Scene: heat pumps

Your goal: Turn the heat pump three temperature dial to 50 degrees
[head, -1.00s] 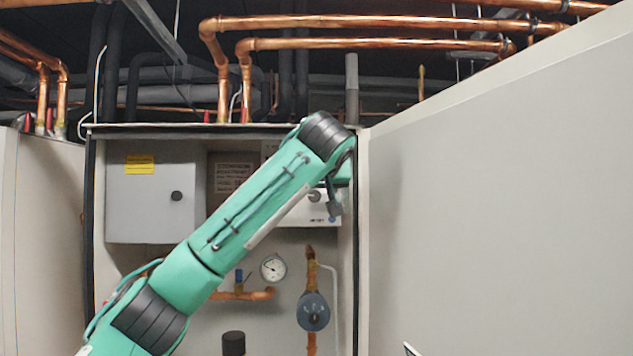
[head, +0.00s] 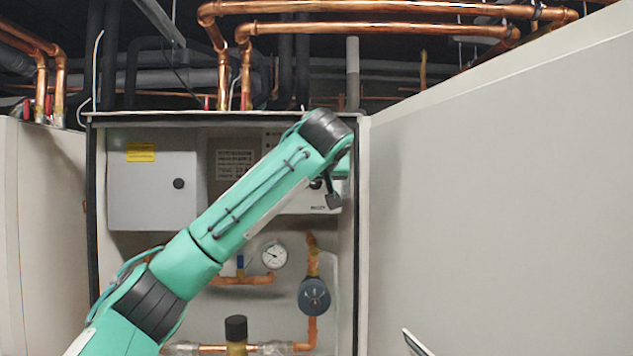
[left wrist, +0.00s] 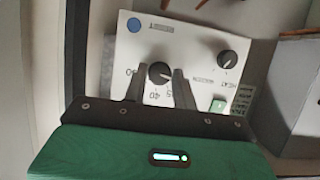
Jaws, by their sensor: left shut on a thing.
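The temperature dial (left wrist: 160,72) is a black round knob on a white control panel (left wrist: 190,42). Numbers around it appear upside down in the left wrist view; 40 is readable and others are partly covered. My left gripper (left wrist: 159,69) has a finger on either side of this dial and is shut on it. The dial's exact setting is hard to read. In the head view my left arm crosses the cabinet, and the left gripper (head: 333,198) shows as a small dark shape at the panel, hiding the dial. My right gripper is not in view.
A second black knob (left wrist: 227,60), near a HEAT label, is beside the dial. A grey box (head: 152,190) with a yellow label, a gauge (head: 274,255) and a pump (head: 314,296) share the cabinet. A large pale wall (head: 490,190) stands close on the right.

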